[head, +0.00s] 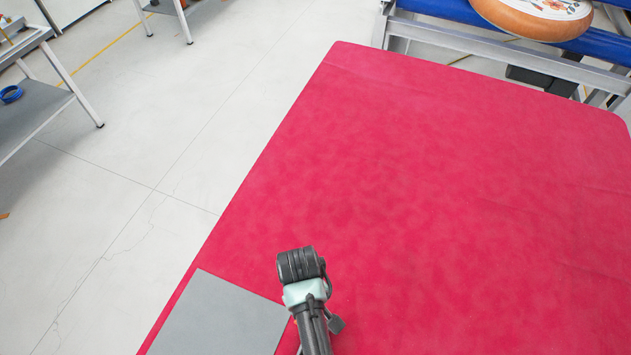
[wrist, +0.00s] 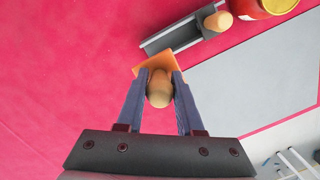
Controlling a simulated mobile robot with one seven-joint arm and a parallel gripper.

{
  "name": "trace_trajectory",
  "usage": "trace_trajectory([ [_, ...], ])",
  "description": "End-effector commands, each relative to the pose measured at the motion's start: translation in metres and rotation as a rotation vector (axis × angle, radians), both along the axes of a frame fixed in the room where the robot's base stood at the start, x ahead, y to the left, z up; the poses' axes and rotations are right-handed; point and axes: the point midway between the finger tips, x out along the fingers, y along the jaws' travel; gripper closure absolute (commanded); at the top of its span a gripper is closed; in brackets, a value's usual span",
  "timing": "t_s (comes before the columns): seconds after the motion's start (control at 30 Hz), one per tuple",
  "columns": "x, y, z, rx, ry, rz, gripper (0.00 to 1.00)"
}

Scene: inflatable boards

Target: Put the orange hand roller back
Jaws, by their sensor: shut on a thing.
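In the wrist view, my gripper (wrist: 158,85) is shut on the orange hand roller (wrist: 172,61). Its rounded wooden handle end (wrist: 159,97) sits between the two blue-grey fingers, and its orange part shows beyond the fingertips. A grey holder (wrist: 165,42) lies just beyond the roller in the picture. I cannot tell whether the orange part touches it. The gripper and the roller do not show in the head view.
A second wooden handle (wrist: 218,20) lies at the grey holder's right part. A red and yellow round container (wrist: 248,8) is beside it. A grey panel (head: 215,315) lies on the red table (head: 430,180), which is otherwise widely clear. Blue-railed framing stands behind.

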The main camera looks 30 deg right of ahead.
Motion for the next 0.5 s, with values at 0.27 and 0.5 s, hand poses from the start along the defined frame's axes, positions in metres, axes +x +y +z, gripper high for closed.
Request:
trace_trajectory([
  [0.27, -0.027, 0.002, -0.004, -0.001, 0.0, 0.01, 1.0],
  [0.5, -0.028, 0.003, -0.015, -0.002, -0.002, 0.012, 1.0],
])
